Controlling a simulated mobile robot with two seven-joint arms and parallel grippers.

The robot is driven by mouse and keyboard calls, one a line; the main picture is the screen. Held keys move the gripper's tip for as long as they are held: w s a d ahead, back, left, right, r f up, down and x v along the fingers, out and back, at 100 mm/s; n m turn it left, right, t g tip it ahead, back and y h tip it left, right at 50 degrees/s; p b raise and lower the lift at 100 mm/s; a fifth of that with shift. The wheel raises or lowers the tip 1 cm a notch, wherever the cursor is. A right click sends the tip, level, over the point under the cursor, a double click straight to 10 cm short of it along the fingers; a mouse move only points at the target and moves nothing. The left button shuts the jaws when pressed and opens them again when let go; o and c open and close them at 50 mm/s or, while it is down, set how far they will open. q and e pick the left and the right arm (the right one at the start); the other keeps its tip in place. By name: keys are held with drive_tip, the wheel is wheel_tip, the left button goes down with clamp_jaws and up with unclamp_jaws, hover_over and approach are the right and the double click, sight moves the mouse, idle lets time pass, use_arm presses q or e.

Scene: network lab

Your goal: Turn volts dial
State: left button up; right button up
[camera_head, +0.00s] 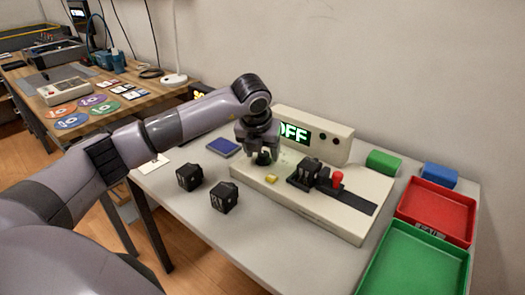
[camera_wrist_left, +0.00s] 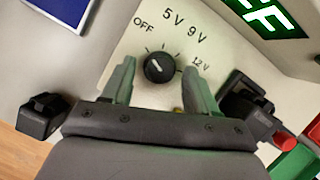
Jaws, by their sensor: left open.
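The volts dial (camera_wrist_left: 159,67) is a round black knob with a white pointer mark, seen in the left wrist view. Labels OFF, 5V, 9V and 12V curve around it; the mark points up and left, toward the OFF side. My left gripper (camera_wrist_left: 159,72) is open, with one finger on each side of the dial and a visible gap to each. In the head view my left gripper (camera_head: 263,154) reaches down over the cream test station (camera_head: 300,208), largely hiding the dial. The station's display (camera_head: 294,132) shows green OFF, its first letter partly covered. My right gripper is not in view.
A black clamp-like fixture (camera_head: 307,172) and a red knob (camera_head: 338,179) sit right of the dial, near a yellow button (camera_head: 271,179). Two black blocks (camera_head: 189,177) (camera_head: 224,197) lie left. Red (camera_head: 444,235) and green (camera_head: 376,281) trays are at right.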

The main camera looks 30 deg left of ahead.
use_arm(q)
drive_tip(key=shift+c, duration=0.3)
drive_tip(key=c, duration=1)
drive_tip(key=shift+m, duration=0.4)
drive_tip(key=m+h, duration=0.1)
drive_tip(key=m, duration=0.2)
drive_tip(key=shift+a+m+h, duration=0.2)
drive_tip(key=shift+m+h, duration=0.1)
drive_tip(key=shift+h, duration=0.1)
drive_tip(key=shift+w+a+m+h, duration=0.1)
drive_tip(key=shift+m+h, duration=0.3)
drive_tip(key=shift+m, duration=0.75)
drive_tip(key=shift+a+m+h, duration=0.1)
drive_tip(key=shift+m+h, duration=0.3)
drive_tip(key=shift+m, duration=0.75)
